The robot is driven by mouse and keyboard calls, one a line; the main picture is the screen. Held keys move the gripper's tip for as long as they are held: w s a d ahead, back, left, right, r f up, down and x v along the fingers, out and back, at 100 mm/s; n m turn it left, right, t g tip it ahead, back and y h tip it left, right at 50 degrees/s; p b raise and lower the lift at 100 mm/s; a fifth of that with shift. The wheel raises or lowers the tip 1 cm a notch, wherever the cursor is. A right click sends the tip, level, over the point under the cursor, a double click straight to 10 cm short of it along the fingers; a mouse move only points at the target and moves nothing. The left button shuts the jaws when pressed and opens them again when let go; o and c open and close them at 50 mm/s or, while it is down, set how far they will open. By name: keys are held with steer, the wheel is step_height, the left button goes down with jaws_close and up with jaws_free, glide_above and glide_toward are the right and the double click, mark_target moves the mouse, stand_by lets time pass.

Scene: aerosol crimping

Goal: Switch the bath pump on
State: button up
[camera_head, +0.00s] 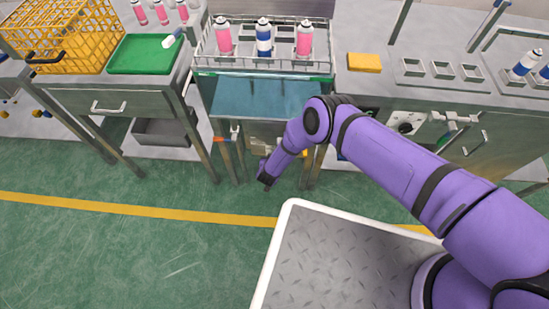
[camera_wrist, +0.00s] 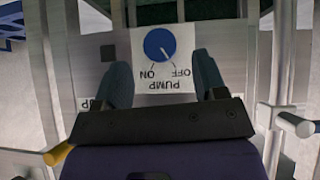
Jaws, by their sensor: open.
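The blue round pump knob (camera_wrist: 159,44) sits on a white plate (camera_wrist: 178,84) marked PUMP, ON and OFF, upside down in the wrist view. A pale mark on the knob seems to point toward OFF, but it is small. My gripper (camera_wrist: 163,72) is open, its fingers either side of the plate, with nothing between them. I cannot tell how far the fingertips are from the panel. In the head view my gripper (camera_head: 266,178) is low in front of the water bath (camera_head: 265,98), and the knob does not show there.
A rack with pink and blue cans (camera_head: 264,38) stands above the bath. A bench with a yellow crate (camera_head: 62,38) and green tray (camera_head: 143,54) is at left. A bench with a yellow block (camera_head: 364,62) is at right. Bath legs (camera_head: 225,158) flank my gripper.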

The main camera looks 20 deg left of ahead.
steer(key=shift+x, duration=2.15)
steer(key=c, duration=0.9)
